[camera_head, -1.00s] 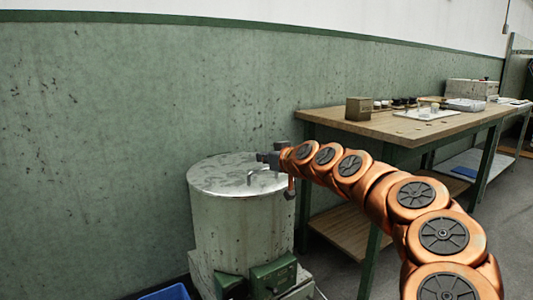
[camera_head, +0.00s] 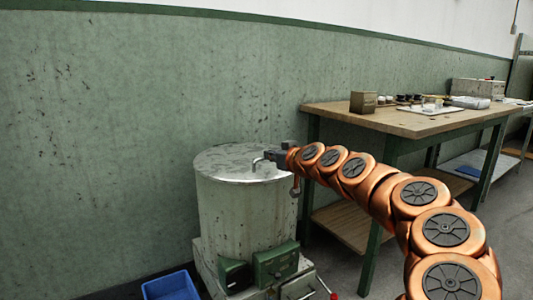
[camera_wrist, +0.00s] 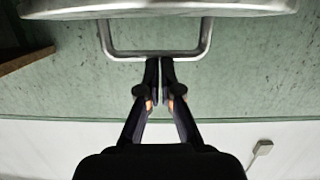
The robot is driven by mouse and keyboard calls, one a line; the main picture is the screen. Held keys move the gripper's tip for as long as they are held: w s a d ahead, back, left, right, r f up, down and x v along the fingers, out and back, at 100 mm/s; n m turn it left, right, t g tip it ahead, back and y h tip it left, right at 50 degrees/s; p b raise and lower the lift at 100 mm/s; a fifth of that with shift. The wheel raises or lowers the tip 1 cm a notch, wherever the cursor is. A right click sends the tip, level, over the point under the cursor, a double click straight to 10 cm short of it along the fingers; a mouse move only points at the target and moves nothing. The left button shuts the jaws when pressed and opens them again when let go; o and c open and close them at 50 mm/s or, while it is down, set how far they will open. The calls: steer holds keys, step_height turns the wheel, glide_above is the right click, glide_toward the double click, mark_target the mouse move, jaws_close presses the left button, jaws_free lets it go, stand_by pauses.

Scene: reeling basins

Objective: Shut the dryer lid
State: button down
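The dryer is a worn pale-green drum (camera_head: 240,215) standing against the wall in the head view. Its round metal lid (camera_head: 225,160) lies nearly flat over the top; I cannot tell if any small gap is left. A bent metal handle (camera_head: 258,163) rises at the lid's right side. My gripper (camera_head: 270,156) is at this handle. In the wrist view the lid's rim (camera_wrist: 160,8) and handle (camera_wrist: 120,53) are at the top. My gripper's fingers (camera_wrist: 159,62) are together, their tips at the middle of the handle's bar, not visibly around it.
A wooden-topped bench (camera_head: 410,120) with small items stands to the right, close to my arm. A blue bin (camera_head: 170,286) is on the floor at the front left of the dryer. Green boxes (camera_head: 275,264) jut from the dryer's base. The wall (camera_head: 110,140) is right behind.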

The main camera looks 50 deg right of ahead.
steer(key=shift+s+d+y, duration=0.1)
steer(key=shift+d+y, duration=0.2)
steer(key=shift+d, duration=0.05)
step_height(320, 180, up, 10)
steer(key=shift+a, duration=0.4)
steer(key=shift+w+p, duration=0.2)
steer(key=shift+p, duration=0.15)
